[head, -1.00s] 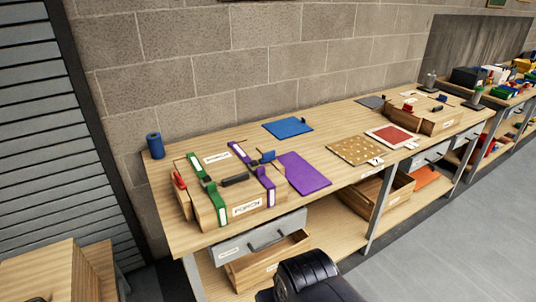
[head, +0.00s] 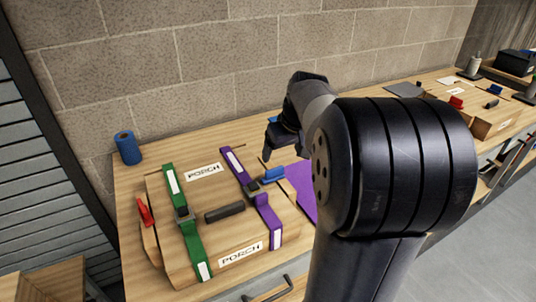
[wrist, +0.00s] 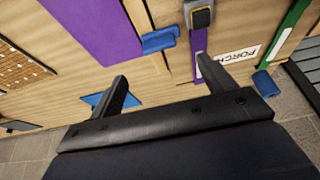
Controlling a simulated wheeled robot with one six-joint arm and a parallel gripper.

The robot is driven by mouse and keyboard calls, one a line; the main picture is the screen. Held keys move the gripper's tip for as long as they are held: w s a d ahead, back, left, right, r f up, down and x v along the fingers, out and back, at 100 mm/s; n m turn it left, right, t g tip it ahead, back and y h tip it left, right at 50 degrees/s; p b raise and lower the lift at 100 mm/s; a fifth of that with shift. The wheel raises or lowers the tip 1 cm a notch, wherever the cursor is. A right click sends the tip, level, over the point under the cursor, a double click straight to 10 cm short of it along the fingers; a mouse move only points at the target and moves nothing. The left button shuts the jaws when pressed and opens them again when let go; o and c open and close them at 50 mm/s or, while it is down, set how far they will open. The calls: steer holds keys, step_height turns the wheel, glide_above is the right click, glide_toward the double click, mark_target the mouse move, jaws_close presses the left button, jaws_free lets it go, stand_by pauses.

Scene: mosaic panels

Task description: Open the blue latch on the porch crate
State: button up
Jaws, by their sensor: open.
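The wooden porch crate (head: 228,232) stands on the bench at the left, its lid shut under a green strap (head: 186,225) and a purple strap (head: 250,190). The blue latch (head: 275,174) sticks out at the crate's right side, beside the purple strap. In the wrist view the blue latch (wrist: 160,40) lies just beyond the fingertips, nearly between them. My gripper (wrist: 162,70) is open and empty. In the head view my gripper (head: 272,150) hangs above and behind the latch, apart from it; my arm hides part of it.
A red latch (head: 144,212) sits on the crate's left side, and a dark handle (head: 224,212) on its lid. A purple panel (head: 300,186) lies right of the crate. A blue roll (head: 128,147) stands at the back left. Another crate (head: 485,118) is far right.

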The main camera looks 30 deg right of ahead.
mark_target(275, 169)
steer(key=p+x, duration=0.1)
steer(key=x, duration=0.9)
steer(key=shift+w+d+f+p, duration=0.15)
steer(key=shift+w+f+p, duration=0.15)
steer(key=shift+w, duration=0.05)
steer(key=shift+c, duration=0.2)
steer(key=c, duration=0.9)
